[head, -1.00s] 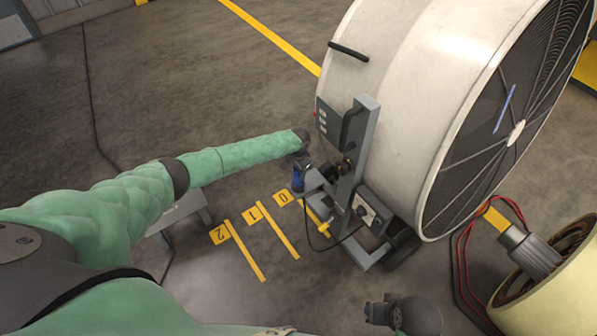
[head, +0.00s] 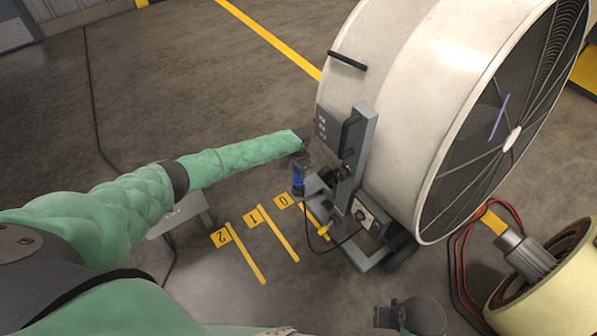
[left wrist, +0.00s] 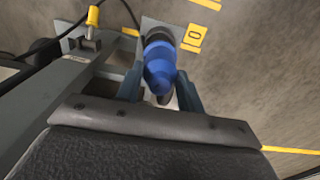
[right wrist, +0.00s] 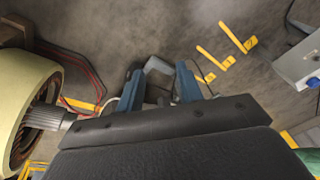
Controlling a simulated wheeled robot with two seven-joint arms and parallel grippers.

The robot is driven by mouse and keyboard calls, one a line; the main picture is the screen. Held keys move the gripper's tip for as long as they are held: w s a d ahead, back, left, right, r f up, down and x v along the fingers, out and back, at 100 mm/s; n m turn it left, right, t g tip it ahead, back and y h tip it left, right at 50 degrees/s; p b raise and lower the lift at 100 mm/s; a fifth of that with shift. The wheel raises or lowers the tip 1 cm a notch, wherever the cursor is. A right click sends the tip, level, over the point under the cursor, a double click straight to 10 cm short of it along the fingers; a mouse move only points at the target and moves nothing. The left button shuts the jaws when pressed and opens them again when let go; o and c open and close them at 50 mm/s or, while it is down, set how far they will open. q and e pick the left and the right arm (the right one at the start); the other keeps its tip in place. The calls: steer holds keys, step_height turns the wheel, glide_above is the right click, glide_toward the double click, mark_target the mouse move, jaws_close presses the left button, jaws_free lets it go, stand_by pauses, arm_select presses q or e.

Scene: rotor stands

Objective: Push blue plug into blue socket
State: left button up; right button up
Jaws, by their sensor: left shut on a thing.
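My left gripper (head: 300,163) reaches down beside the stand of the big fan. It is shut on the blue plug (head: 299,182), which points down. In the left wrist view the plug (left wrist: 160,72) sits between the two fingers (left wrist: 159,88), with a darker blue ring and a grey plate (left wrist: 160,27) beyond it. I cannot tell the blue socket apart from the plug, nor how they meet. My right gripper (head: 388,314) is low in the head view. In the right wrist view its fingers (right wrist: 157,85) are apart with nothing held.
The white fan drum (head: 410,100) and its grey stand (head: 358,160) are close on the right. A dark cable (head: 318,248) loops to a control box (head: 370,215). Yellow numbered floor marks (head: 247,252) lie left of it. A cream reel (head: 550,285) stands at bottom right.

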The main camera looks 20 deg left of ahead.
arm_select(q)
steer(key=shift+r, duration=0.45)
steer(key=shift+r+p, duration=0.5)
steer(key=shift+p, duration=0.15)
steer(key=shift+r+p, duration=0.6)
steer(key=shift+r, duration=0.05)
arm_select(e)
step_height(320, 180, down, 10)
steer(key=w, duration=0.1)
steer(key=shift+w+d+r, duration=0.15)
